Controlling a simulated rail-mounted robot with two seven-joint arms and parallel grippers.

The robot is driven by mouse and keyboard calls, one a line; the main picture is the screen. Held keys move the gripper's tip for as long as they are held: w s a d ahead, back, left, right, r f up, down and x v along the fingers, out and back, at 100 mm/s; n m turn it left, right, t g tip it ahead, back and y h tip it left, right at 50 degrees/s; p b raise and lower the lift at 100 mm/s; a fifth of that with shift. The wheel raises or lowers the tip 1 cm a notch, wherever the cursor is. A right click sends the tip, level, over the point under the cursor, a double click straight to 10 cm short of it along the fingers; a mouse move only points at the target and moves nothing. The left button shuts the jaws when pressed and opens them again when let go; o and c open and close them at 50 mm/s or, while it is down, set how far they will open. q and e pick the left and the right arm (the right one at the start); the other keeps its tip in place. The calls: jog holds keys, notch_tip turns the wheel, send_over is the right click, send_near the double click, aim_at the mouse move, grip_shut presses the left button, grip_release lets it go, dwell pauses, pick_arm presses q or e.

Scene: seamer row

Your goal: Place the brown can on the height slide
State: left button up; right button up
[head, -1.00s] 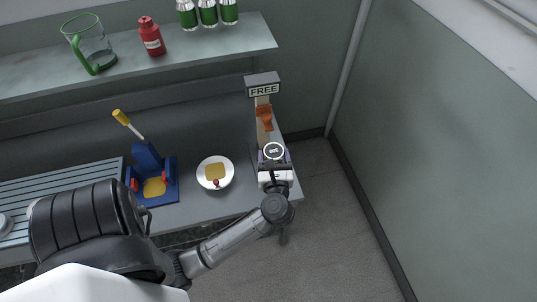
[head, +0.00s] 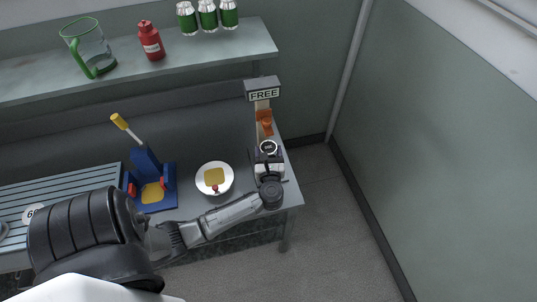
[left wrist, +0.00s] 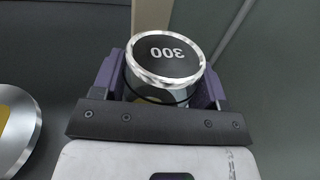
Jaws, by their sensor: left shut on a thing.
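My left gripper (left wrist: 172,90) is shut on a can (left wrist: 165,52) with a dark top marked 300 and a shiny silver rim. The can's side is mostly hidden by the fingers, so I cannot confirm it is brown. In the head view the can (head: 268,147) is at the bench's right end, just in front of the height slide. The height slide is a tan upright post (head: 262,104) with an orange slider (head: 265,124) and a FREE sign (head: 264,95) on top. I cannot tell whether the can touches it. My right gripper is not in view.
A white dish (head: 229,180) with a yellow centre and a blue stand (head: 147,163) with a yellow-tipped lever are left of the can. A slatted rack (head: 70,185) is farther left. The shelf (head: 200,50) above holds a green-handled mug, red bottle and green cans.

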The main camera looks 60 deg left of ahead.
pick_arm(q)
jog(key=shift+f, duration=0.35)
jog(key=shift+f, duration=0.2)
jog(key=o, duration=0.9)
jog(key=shift+o, duration=0.2)
jog(key=shift+r, duration=0.15)
